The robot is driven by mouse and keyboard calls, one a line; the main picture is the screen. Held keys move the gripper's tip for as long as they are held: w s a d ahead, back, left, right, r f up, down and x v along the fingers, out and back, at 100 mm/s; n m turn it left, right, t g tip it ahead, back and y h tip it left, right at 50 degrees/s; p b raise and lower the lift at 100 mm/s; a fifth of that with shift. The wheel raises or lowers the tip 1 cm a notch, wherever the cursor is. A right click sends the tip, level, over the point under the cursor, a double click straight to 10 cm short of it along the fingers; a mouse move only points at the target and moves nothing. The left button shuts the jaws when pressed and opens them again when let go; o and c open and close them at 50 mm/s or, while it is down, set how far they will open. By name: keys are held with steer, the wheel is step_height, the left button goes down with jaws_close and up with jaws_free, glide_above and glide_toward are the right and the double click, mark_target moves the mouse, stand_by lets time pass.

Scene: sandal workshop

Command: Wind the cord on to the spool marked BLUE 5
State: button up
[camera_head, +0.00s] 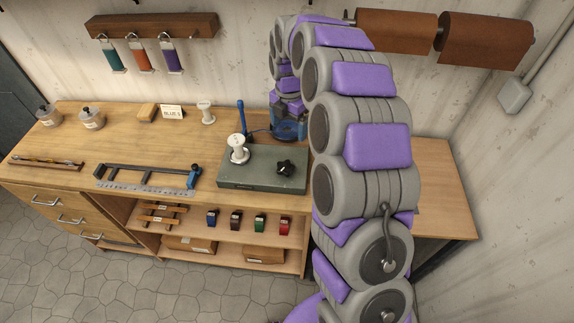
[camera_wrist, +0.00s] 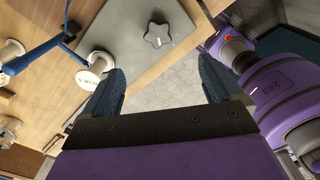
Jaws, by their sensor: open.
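A grey-green winder box (camera_head: 262,168) stands on the bench with a black star knob (camera_head: 285,167) on top.
A blue-ended frame with a ruler (camera_head: 148,180) lies front left on the bench (camera_head: 130,140). Two jars (camera_head: 92,118) stand at far left. Coloured cord hanks (camera_head: 140,58) hang from a wall rack. Several small coloured items (camera_head: 260,222) sit on the shelf below. My arm hides the bench's right part.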

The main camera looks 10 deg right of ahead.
steer(key=b, duration=0.1)
glide_above(284, 166)
steer(key=d, duration=0.1)
step_height(284, 166, down, 13)
steer(key=shift+d+f, duration=0.1)
steer(key=shift+d, duration=0.05)
steer(key=f, duration=0.1)
steer(key=a+f, duration=0.2)
steer(key=f, duration=0.1)
steer(key=shift+f, duration=0.15)
steer(key=shift+d, duration=0.85)
steer(key=shift+c, duration=1.1)
steer(key=shift+a, duration=0.55)
steer(key=c, duration=0.4)
steer(key=shift+d, duration=0.15)
steer(key=c, duration=0.4)
steer(key=shift+w, duration=0.1)
